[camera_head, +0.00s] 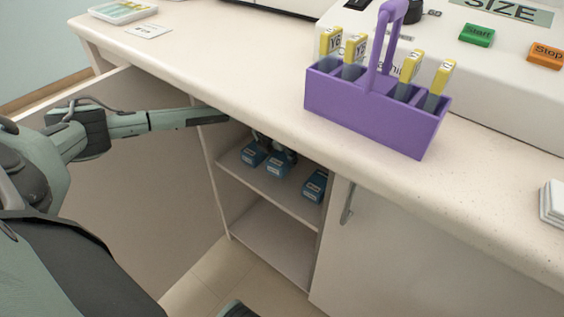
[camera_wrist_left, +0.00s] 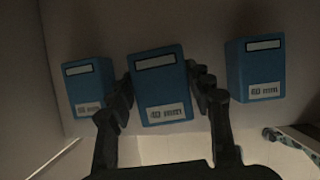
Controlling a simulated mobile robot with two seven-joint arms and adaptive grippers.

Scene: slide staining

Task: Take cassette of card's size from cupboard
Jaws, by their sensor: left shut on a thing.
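Three blue cassettes stand on the upper shelf (camera_head: 262,187) of the open cupboard. In the left wrist view the middle cassette (camera_wrist_left: 160,85) reads "40 mm" and the right one (camera_wrist_left: 262,68) reads "60 mm". The left one (camera_wrist_left: 88,88) has a label too dim to read surely. They also show in the head view: left (camera_head: 252,156), middle (camera_head: 278,167) and right (camera_head: 315,187). My left gripper (camera_wrist_left: 165,92) is shut on the 40 mm cassette, one finger on each side. A card (camera_head: 149,31) lies on the counter; its print is too small to read.
The cupboard's open door (camera_head: 150,190) stands at the left, and a shut door (camera_head: 400,250) is at the right. The counter (camera_head: 230,60) overhangs the shelf.

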